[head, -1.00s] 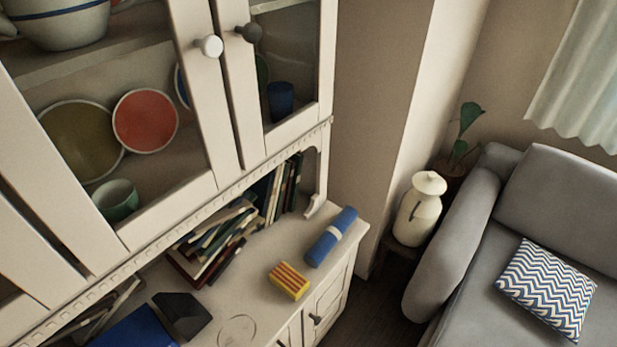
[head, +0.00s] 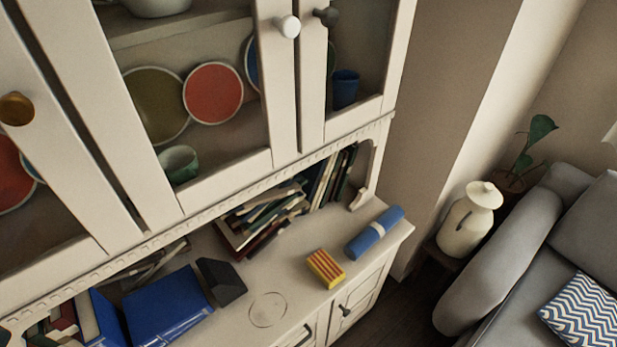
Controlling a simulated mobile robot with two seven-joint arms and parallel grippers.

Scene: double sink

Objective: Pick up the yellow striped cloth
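The yellow striped cloth (head: 326,269) is a small folded block with red stripes on top. It lies on the white cabinet counter (head: 290,292) near its front edge, right of the middle in the head view. A rolled blue cloth (head: 375,233) with a pale band lies just to its right, apart from it. Neither of my grippers shows in the head view.
Leaning books (head: 262,217) stand behind the cloth under the upper cabinet. A dark block (head: 221,282) and a blue box (head: 167,307) are to the left. A white jar (head: 468,222) and grey sofa (head: 500,262) are to the right. The counter around the cloth is clear.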

